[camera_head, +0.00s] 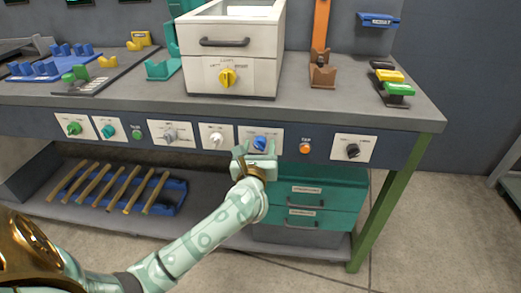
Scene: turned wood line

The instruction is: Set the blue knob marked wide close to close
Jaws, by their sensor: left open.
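The blue knob (260,142) sits on a white plate on the front panel of the bench, right of the panel's middle. The lettering on its plate is too small to read. My left gripper (254,156) is open just in front of and below the knob, with its fingers over the lower part of the plate. I cannot tell whether a finger touches the knob. My right gripper is not in view.
A white knob (216,139) is left of the blue one, and an orange button (305,148) and black knob (352,150) are right. Green drawers (318,192) stand below. A white drawer box (234,75) stands on the bench above.

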